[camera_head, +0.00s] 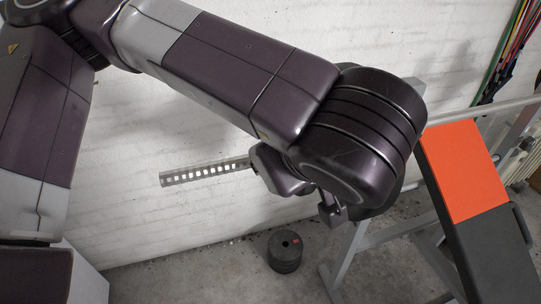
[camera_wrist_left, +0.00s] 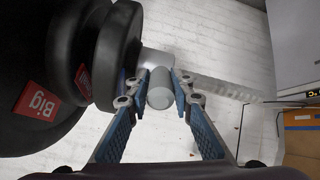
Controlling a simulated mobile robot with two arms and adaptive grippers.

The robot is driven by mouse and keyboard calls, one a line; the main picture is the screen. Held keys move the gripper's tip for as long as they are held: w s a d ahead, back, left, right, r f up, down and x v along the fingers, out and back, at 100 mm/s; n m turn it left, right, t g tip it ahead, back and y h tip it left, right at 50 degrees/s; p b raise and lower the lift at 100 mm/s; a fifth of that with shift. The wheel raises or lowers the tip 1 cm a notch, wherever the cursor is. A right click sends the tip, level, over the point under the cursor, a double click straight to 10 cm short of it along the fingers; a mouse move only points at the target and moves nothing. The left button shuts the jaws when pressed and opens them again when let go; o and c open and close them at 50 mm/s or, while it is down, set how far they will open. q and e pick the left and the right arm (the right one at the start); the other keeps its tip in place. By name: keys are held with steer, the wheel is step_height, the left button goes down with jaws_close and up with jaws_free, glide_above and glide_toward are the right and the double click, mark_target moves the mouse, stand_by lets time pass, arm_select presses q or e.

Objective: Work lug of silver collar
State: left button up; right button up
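In the left wrist view, a pale silver collar (camera_wrist_left: 157,60) sits beside dark weight plates (camera_wrist_left: 118,50). Its short, round grey lug (camera_wrist_left: 160,92) points toward the camera. My left gripper (camera_wrist_left: 161,88) has one finger pad on each side of the lug, with no clear gap on either side; it looks shut on it. In the head view, my arm's large dark joint covers the collar and the plates. My right gripper is in neither view.
A perforated metal rail (camera_head: 205,173) runs along the white brick wall. A black weight stack (camera_head: 285,250) stands on the floor. An orange-and-black bench (camera_head: 462,170) is at right.

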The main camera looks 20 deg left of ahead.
arm_select(q)
steer(key=o, duration=0.4)
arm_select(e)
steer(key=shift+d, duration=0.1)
arm_select(q)
steer(key=shift+s+d+r, duration=0.1)
steer(key=shift+r, duration=0.1)
steer(key=v, duration=0.7)
steer(key=shift+s+r, duration=0.15)
steer(key=shift+s, duration=0.05)
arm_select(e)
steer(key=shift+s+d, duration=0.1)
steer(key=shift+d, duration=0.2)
arm_select(q)
steer(key=shift+d, duration=0.1)
steer(key=x, duration=0.8)
steer(key=shift+r+p, duration=0.25)
steer(key=shift+p, duration=0.35)
steer(key=shift+w+g+h+p, duration=0.15)
steer(key=shift+g+h+p, duration=0.2)
steer(key=shift+g, duration=0.25)
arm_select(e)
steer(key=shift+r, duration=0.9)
